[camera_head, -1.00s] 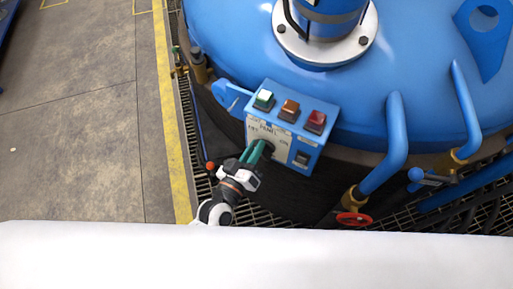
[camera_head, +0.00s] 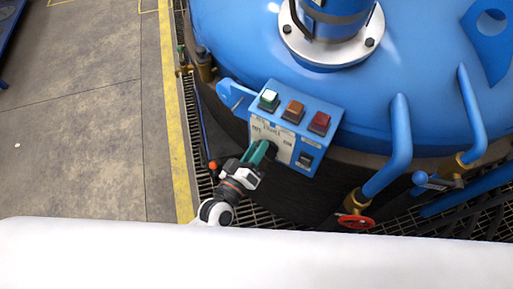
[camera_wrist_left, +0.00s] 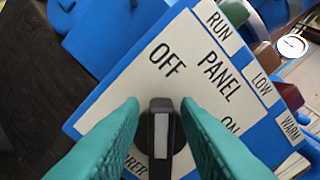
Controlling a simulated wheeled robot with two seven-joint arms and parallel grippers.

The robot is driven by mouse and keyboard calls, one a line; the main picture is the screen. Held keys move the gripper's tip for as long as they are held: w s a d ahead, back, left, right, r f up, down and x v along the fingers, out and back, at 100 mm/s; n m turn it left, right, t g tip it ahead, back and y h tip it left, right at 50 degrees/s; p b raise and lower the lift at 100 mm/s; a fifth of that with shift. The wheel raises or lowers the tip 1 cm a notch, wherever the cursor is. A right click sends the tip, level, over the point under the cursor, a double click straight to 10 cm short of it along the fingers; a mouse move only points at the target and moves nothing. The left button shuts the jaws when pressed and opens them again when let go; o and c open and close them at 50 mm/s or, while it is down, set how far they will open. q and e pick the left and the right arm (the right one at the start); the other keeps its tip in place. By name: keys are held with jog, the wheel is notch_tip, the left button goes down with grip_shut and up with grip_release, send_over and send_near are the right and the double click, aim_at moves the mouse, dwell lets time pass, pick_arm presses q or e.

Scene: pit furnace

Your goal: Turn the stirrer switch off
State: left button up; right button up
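The stirrer switch is a black knob with a white stripe (camera_wrist_left: 161,135), low on the white face of the blue control panel (camera_head: 310,158). In the left wrist view the stripe runs up and down, in line with the word OFF above it; ON is to the right. The label below is partly hidden. My left gripper (camera_head: 264,150) is at the panel face, its green fingers (camera_wrist_left: 161,112) on either side of the knob. A narrow gap seems to show between fingers and knob handle. My right gripper is not in view.
Green (camera_head: 269,99), orange (camera_head: 293,111) and red (camera_head: 319,122) buttons sit on the panel's top. A black rocker switch (camera_head: 305,160) is right of the knob. The blue vessel (camera_head: 240,45) stands behind. A red valve wheel (camera_head: 356,222) is at lower right. Floor at left is clear.

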pick_arm(q)
jog(key=shift+o, duration=0.6)
jog(key=b+v, duration=0.2)
jog(key=v, duration=1)
jog(key=shift+b, duration=0.3)
jog(key=shift+f, duration=0.1)
